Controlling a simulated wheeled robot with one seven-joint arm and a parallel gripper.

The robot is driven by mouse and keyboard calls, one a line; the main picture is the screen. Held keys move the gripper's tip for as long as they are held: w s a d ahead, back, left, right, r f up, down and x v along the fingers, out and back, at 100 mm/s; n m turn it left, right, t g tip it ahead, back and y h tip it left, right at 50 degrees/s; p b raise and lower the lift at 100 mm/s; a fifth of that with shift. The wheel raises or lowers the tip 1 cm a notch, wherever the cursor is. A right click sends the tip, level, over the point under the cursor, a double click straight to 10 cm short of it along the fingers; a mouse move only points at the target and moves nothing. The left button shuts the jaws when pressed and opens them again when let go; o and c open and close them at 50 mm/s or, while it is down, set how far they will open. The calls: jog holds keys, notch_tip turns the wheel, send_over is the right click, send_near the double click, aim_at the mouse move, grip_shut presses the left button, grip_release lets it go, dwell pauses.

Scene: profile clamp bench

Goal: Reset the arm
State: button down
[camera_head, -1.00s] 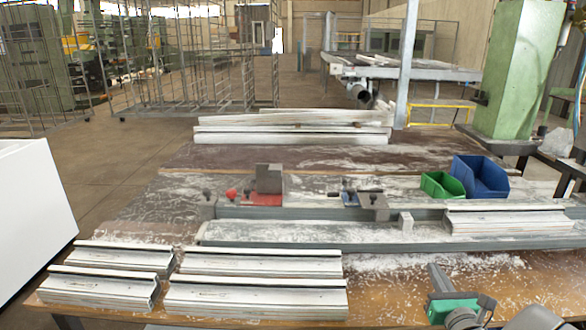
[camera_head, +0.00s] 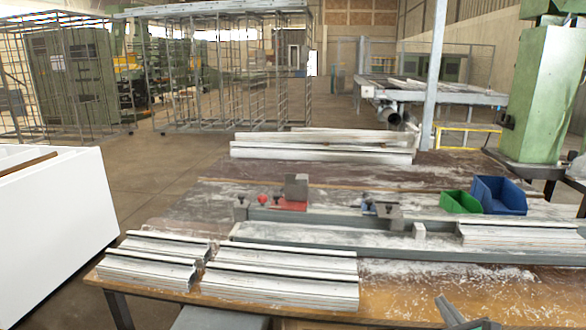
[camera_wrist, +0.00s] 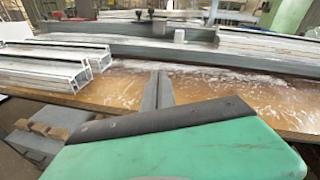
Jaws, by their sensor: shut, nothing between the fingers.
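My gripper (camera_head: 448,308) shows at the bottom edge of the head view, right of centre, over the front of the workbench (camera_head: 400,290). In the wrist view its narrow grey fingers (camera_wrist: 158,90) lie together, with nothing between them, above the wooden bench top and its white shavings. The green body behind the fingers fills the bottom of the wrist view. Most of my arm is outside the head view.
White profiles (camera_head: 280,288) lie at the bench's front left. Behind them are a rail with a red clamp block (camera_head: 290,204), more profiles (camera_head: 520,236), a green bin (camera_head: 460,202) and a blue bin (camera_head: 500,195). A white cabinet (camera_head: 55,225) stands left.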

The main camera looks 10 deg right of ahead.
jog(key=w+a+n+g+y+p, duration=0.2)
jog(key=a+n+g+y+p, duration=0.45)
jog(key=a+n, duration=1.3)
jog(key=s+a+r+n+g+h+p, duration=0.1)
jog(key=s+a+r+n+g+h, duration=0.1)
jog(key=s+n, duration=0.4)
jog(key=s+a+r+n+g+h+p, duration=0.1)
jog(key=s+a+r+n+g+h, duration=0.1)
jog(key=s+n, duration=0.5)
jog(key=a+r+n+g, duration=0.1)
jog(key=a+n+g, duration=0.1)
jog(key=a, duration=0.1)
jog(key=shift+a+g, duration=0.35)
jog(key=shift+h, duration=0.25)
